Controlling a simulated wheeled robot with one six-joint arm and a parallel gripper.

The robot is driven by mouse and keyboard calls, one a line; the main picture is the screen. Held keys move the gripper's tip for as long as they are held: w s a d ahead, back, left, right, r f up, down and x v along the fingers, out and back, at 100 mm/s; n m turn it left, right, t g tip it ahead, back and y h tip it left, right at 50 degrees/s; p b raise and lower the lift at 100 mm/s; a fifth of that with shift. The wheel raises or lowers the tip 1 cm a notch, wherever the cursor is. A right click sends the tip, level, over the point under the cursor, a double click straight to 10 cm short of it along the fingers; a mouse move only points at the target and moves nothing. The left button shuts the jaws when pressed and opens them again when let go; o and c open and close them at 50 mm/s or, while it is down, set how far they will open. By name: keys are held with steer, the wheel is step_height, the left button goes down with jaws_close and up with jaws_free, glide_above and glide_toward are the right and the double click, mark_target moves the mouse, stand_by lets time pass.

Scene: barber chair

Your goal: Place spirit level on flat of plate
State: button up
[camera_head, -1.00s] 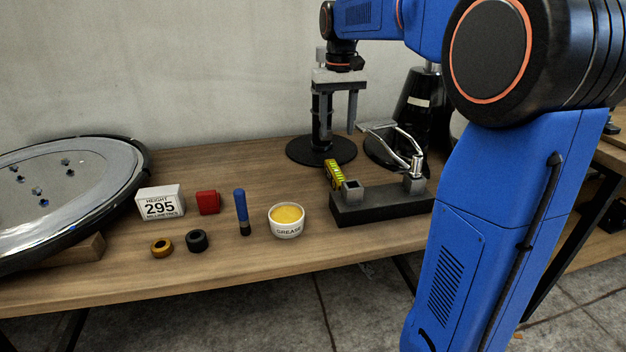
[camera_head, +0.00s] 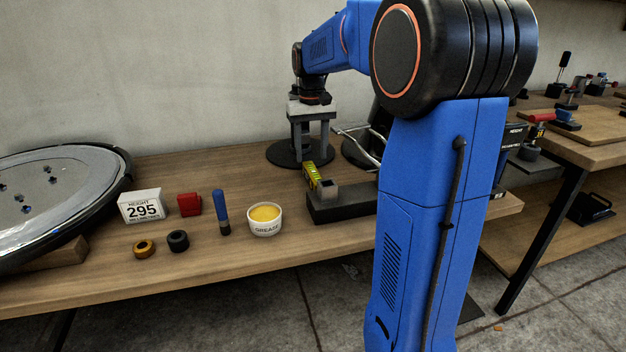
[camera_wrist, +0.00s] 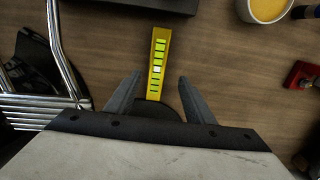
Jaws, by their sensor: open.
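The spirit level (camera_head: 311,175) is a small yellow bar with green marks, near the left end of a dark block on the bench. In the wrist view the level (camera_wrist: 157,62) points away from me, its near end between my two fingers. My gripper (camera_head: 310,158) is open and points down just behind the level; it also shows in the wrist view (camera_wrist: 159,82). The fingers are apart on either side, and contact with the level is not visible. A large shiny round plate (camera_head: 80,180) with a black rim and several bolts lies tilted at the left.
The dark block (camera_head: 340,207) sits right of the level. Chrome bars (camera_wrist: 60,60) lie left in the wrist view.

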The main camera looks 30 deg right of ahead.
mark_target(313, 172)
steer(key=shift+s+d+f, duration=0.1)
steer(key=shift+d+f, duration=0.05)
steer(key=shift+f, duration=1.85)
steer(key=shift+s+d+f, duration=0.1)
steer(key=shift+f, duration=1.9)
jaws_close()
